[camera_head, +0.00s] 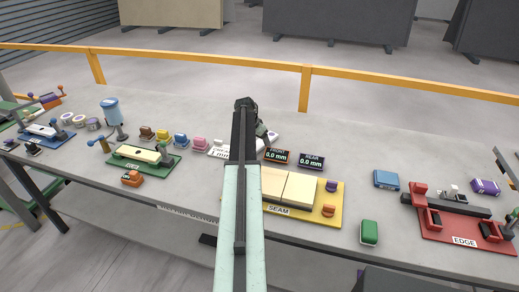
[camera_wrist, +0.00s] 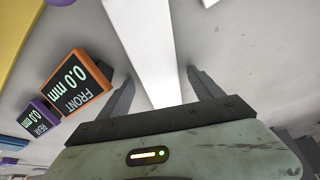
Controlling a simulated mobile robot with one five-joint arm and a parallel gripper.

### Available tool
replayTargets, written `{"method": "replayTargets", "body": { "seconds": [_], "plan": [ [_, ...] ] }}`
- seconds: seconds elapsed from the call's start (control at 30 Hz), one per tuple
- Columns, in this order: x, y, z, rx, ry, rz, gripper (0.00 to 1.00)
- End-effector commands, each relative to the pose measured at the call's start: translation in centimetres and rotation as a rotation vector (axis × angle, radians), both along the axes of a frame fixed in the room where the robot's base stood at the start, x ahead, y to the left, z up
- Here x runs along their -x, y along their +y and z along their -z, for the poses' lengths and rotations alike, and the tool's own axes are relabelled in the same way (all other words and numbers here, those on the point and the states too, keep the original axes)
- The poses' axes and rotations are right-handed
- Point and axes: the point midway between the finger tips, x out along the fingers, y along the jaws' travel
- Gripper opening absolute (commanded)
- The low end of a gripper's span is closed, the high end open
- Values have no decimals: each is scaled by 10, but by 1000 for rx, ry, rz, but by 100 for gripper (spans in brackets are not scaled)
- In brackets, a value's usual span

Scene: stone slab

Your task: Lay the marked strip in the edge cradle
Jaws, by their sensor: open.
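A white strip (camera_wrist: 148,40) runs between the two fingers of my gripper (camera_wrist: 160,80) in the wrist view. The fingers stand open on either side of it, with a gap visible on the left. I cannot tell how far they are above the bench. In the head view the strip (camera_head: 219,152) lies on the bench behind my arm, which hides its middle; dark print shows near its left end. The edge cradle (camera_head: 462,236) is a red fixture labelled EDGE at the right, with red uprights and a dark bar along it. It is well apart from my gripper.
The FRONT display (camera_head: 277,155) and REAR display (camera_head: 312,161) stand right of the strip. A yellow SEAM board (camera_head: 330,215) with pale slabs lies before them. A blue block (camera_head: 386,180) and green block (camera_head: 369,232) lie left of the cradle. Several coloured blocks stand left.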

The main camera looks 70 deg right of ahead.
Motion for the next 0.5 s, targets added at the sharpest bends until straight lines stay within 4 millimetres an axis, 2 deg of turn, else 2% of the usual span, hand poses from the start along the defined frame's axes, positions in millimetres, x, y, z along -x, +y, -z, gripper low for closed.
{"method": "replayTargets", "body": {
  "seconds": [0.03,0.2,0.3,0.5],
  "plan": [
    [0,0,-1,0,0,0,70],
    [0,0,-1,0,0,-1,23],
    [-1,0,-1,0,0,-1,0],
    [-1,0,-1,1,1,-2,0]
  ]
}}
